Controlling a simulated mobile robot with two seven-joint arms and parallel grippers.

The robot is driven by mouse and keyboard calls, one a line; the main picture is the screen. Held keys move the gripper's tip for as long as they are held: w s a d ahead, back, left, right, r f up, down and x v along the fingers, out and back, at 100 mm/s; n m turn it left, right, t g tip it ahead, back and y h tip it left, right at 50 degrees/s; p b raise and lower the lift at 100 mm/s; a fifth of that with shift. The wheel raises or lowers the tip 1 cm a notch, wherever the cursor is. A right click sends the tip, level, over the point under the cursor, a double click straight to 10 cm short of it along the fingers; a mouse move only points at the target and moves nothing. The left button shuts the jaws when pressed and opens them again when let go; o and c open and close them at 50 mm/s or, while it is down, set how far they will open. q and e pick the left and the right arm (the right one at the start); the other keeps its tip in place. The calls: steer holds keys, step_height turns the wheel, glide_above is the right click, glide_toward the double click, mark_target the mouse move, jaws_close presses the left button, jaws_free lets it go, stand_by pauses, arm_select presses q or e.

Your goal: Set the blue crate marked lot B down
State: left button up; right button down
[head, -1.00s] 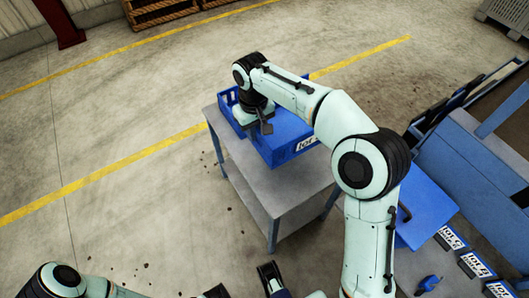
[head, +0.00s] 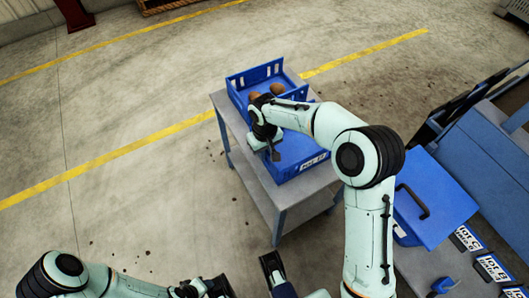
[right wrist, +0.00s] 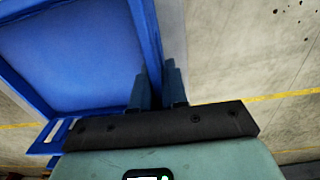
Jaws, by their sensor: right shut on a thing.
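A blue crate (head: 298,149) with a white lot label on its near side is at the front of a grey table (head: 300,191). The label's letter is too small to read for sure. My right gripper (head: 272,150) is shut on the crate's left wall; in the right wrist view its fingers (right wrist: 157,88) straddle the blue wall. The crate's inside (right wrist: 65,60) looks empty there. The crate looks level, on or just above the tabletop; I cannot tell whether it touches. My left gripper (head: 215,288) is partly cut off at the bottom edge, its jaws unclear.
A second blue crate (head: 236,88) holding brown potatoes stands just behind, on the table's far part. Right of the table are a blue box with a black handle (head: 435,200) and several lot plates (head: 467,240). Open concrete floor lies to the left.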

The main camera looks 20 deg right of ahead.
steer(key=shift+f, duration=0.1)
steer(key=shift+f, duration=0.15)
steer(key=c, duration=1.2)
jaws_free()
arm_select(q)
steer(key=shift+w+a, duration=0.1)
steer(key=shift+w, duration=0.05)
arm_select(e)
steer(key=shift+o, duration=0.2)
arm_select(q)
steer(key=s+d+r+g+p, duration=0.1)
steer(key=s+d+r+p, duration=0.1)
steer(key=s+r+p, duration=0.1)
steer(key=shift+s+r+h, duration=0.3)
steer(key=shift+s, duration=0.5)
arm_select(e)
step_height(320, 180, up, 12)
steer(key=shift+r, duration=0.2)
